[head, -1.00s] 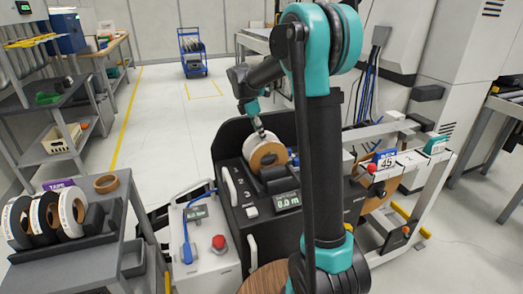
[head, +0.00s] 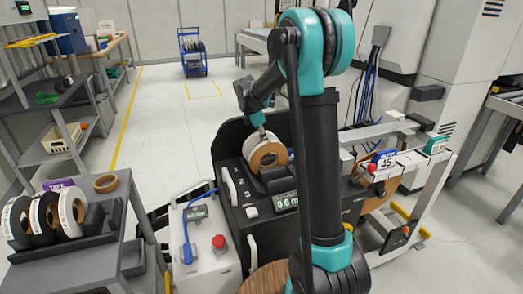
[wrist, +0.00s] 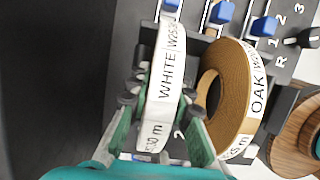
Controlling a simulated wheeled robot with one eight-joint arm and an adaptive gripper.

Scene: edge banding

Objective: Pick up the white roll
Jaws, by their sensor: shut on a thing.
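The white roll (wrist: 166,85), printed WHITE, stands on edge in the black machine's holder, beside the brown oak roll (wrist: 232,85). In the head view the white roll (head: 250,145) shows as a pale rim left of and behind the oak roll (head: 268,157). My gripper (wrist: 160,103) has one finger on each flat side of the white roll and is shut on it. In the head view my gripper (head: 261,127) reaches down onto the roll from above. The fingertip contact is too small to make out there.
A grey cart (head: 125,215) at left carries several rolls and a loose brown ring (head: 106,183). A control box with a red button (head: 219,241) stands before the machine. Blue-tipped levers (wrist: 222,12) lie close to the rolls. Open floor lies beyond.

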